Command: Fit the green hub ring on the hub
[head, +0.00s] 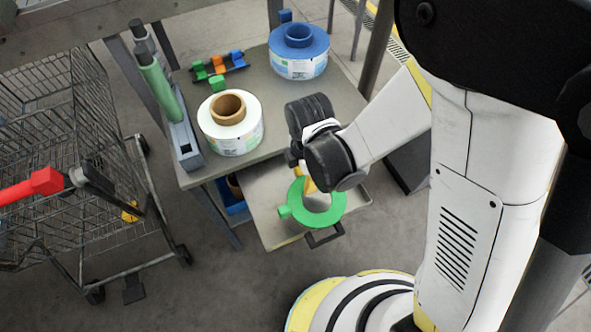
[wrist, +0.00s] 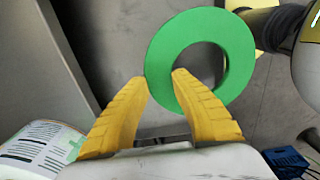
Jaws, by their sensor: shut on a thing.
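The flat green hub ring (head: 336,213) is held by my gripper (head: 309,184), above the open drawer in the head view. A small green tab sticks out at its left side. In the wrist view the ring (wrist: 235,45) is in front of my yellow fingers (wrist: 160,78). One finger is in the ring's hole and the other is outside its rim, so the jaws are shut on the band. The hub is not clearly identifiable. A white reel (head: 214,143) with a brown core and a blue reel (head: 298,66) with a raised blue centre stand on the table.
The grey table (head: 262,100) has an open drawer (head: 262,208) with a dark handle. A grey device with upright green and grey rods (head: 160,85) stands at its left edge. A rack of coloured clips (head: 220,66) lies behind. A wire cart (head: 70,150) is at left.

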